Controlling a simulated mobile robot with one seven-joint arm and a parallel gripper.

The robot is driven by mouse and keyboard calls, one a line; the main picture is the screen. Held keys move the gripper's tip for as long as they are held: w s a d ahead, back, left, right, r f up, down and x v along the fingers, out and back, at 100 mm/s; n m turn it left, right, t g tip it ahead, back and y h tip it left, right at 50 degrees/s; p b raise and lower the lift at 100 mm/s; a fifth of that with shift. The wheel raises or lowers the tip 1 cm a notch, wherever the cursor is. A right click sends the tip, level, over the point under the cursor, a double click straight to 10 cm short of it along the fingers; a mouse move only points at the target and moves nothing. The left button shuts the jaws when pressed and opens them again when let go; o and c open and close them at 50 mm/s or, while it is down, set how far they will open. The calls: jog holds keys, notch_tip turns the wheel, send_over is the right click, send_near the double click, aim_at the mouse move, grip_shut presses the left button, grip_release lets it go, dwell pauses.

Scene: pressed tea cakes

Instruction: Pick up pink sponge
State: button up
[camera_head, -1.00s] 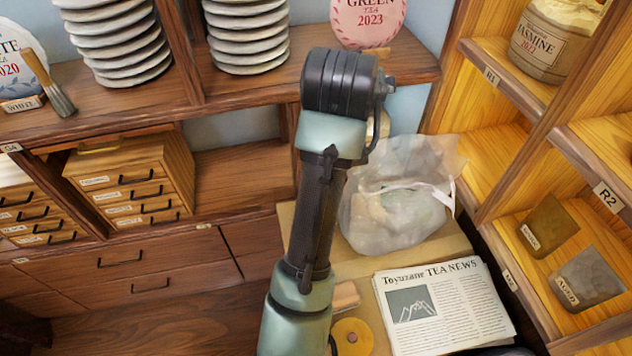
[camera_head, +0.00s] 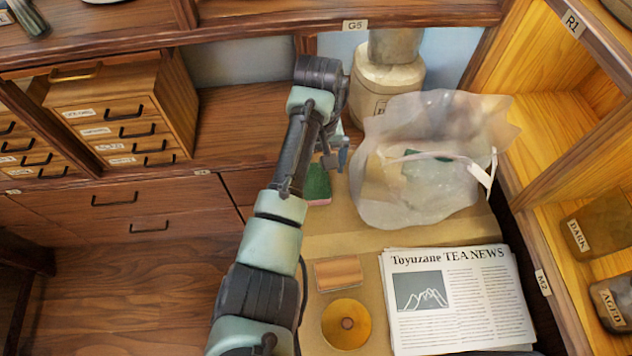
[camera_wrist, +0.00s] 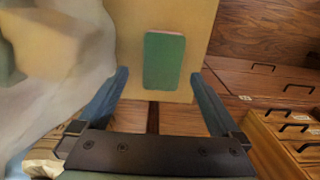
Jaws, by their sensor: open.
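The sponge (camera_head: 318,184) lies on the tan counter, left of the plastic bag. Its green face is up, and a thin pink edge shows at its near side. In the wrist view the sponge (camera_wrist: 164,62) lies between and ahead of my two blue fingers, with its pink edge at the top. My gripper (camera_wrist: 160,76) is open and empty, its fingers apart on either side of the sponge's line. In the head view my gripper (camera_head: 338,155) is partly hidden by my arm, beside the sponge's far end. Its height above the counter is hard to tell.
A translucent plastic bag (camera_head: 430,165) stands close on the right. A pale jar (camera_head: 385,85) is behind it. A wooden block (camera_head: 338,273), a yellow disc (camera_head: 346,323) and newspapers (camera_head: 455,300) lie nearer. A small drawer cabinet (camera_head: 125,110) stands left.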

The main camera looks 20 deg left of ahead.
aim_at(316, 180)
notch_tip(316, 180, down, 6)
jog(key=shift+s+a+r+b, duration=0.15)
jog(key=shift+r+b, duration=0.05)
jog(key=shift+b, duration=0.5)
jog(key=c, duration=1.4)
notch_tip(316, 180, up, 10)
jog(key=shift+r+p, duration=0.1)
jog(key=shift+p, duration=1.1)
